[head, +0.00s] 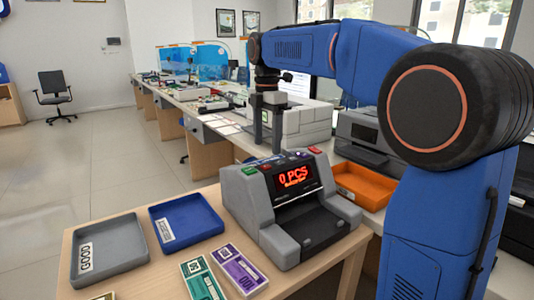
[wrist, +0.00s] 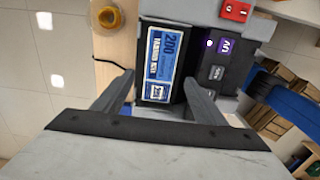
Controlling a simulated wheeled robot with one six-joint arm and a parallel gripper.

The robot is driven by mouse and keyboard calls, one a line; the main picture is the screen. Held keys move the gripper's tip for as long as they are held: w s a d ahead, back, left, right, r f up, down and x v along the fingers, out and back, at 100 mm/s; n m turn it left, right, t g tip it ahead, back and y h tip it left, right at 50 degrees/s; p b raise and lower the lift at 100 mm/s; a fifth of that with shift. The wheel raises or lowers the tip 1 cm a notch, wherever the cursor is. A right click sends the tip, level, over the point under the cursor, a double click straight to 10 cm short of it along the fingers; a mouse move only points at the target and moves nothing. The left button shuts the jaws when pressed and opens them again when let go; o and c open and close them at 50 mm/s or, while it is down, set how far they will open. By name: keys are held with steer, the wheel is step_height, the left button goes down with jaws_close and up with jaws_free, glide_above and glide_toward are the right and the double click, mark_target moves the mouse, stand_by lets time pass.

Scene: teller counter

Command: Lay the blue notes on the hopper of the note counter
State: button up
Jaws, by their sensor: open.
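The grey note counter (head: 290,210) stands on the wooden table, its red display reading 0 PCS. My gripper (head: 266,147) points down just behind and above its top in the head view. The blue notes (wrist: 158,58), marked 200, lie flat between my fingers in the wrist view, on a dark part of a grey machine. My gripper (wrist: 157,85) is open, one finger on each side of them, apart from them as far as I can tell. The blue notes are hidden in the head view, behind the counter's body.
A grey tray marked GOOD (head: 108,247) and a blue tray (head: 186,222) lie left of the counter. Green notes (head: 203,281) and purple notes (head: 239,270) lie in front. An orange tray (head: 362,186) sits at right. A UV button (wrist: 225,46) and red switch (wrist: 236,10) are near my fingers.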

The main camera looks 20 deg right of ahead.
step_height(320, 180, up, 6)
steer(key=shift+r, duration=0.2)
steer(key=shift+s, duration=0.1)
stand_by(0.3)
